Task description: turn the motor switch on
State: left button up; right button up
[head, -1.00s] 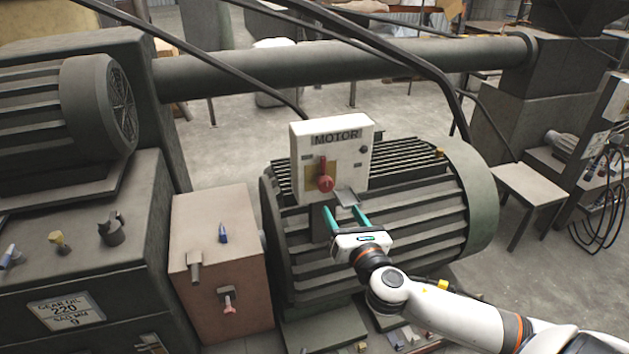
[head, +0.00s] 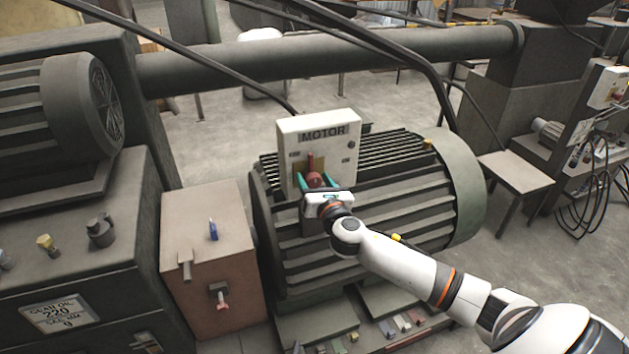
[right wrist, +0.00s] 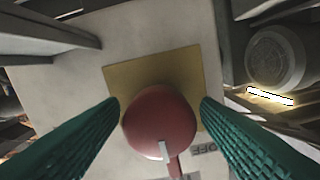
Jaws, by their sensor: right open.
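The motor switch is a red knob (head: 315,179) with a red handle pointing up, on a yellow plate on a white box (head: 290,135) labelled MOTOR. My right gripper (head: 318,184) is open at the knob, its green fingers on either side of it. In the right wrist view the round red knob (right wrist: 160,122) lies between the two green fingers, with gaps on both sides. The yellow plate (right wrist: 150,78) shows behind it. My left gripper is not in view.
A brown box (head: 207,240) with small levers stands to the left. A thick pipe (head: 330,65) and black cables run behind and above. A small table (head: 515,172) is at the right.

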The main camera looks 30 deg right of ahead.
jog(key=c, duration=1)
jog(key=shift+m, duration=0.3)
jog(key=m, duration=0.4)
jog(key=shift+b, duration=0.4)
jog(key=m, duration=0.4)
jog(key=shift+d+m, duration=0.1)
jog(key=shift+m, duration=0.3)
jog(key=m, duration=0.4)
jog(key=shift+f+m, duration=0.1)
jog(key=shift+m, duration=2.4)
